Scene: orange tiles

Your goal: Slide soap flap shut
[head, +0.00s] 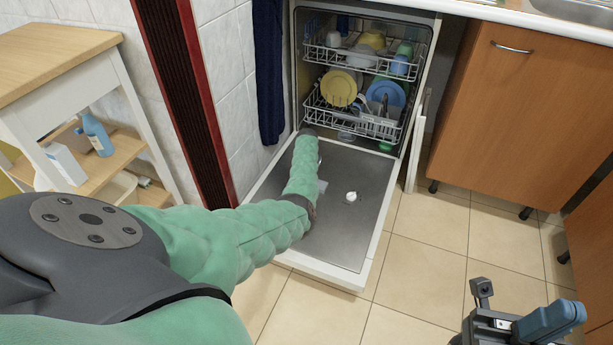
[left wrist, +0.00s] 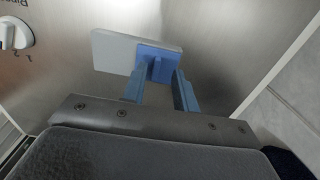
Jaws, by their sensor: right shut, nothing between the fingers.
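The soap flap is a light grey plate (left wrist: 114,52) with a blue part and a raised blue tab (left wrist: 159,70), on the metal inner face of the lowered dishwasher door (head: 335,235). A small pale piece of it shows beside my left arm in the head view (head: 322,186). My left gripper (left wrist: 160,82) is open, its blue fingers on either side of the tab; firm contact cannot be told. In the head view my left arm hides this gripper. My right gripper (head: 548,322) is shut and empty at the lower right, away from the door.
A white dial (head: 351,197) sits on the door right of the flap, also in the left wrist view (left wrist: 15,35). The dishwasher racks (head: 365,118) hold plates and cups. An orange cabinet (head: 525,110) stands right, a wooden shelf unit (head: 55,60) left. Floor tiles (head: 425,240) are clear.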

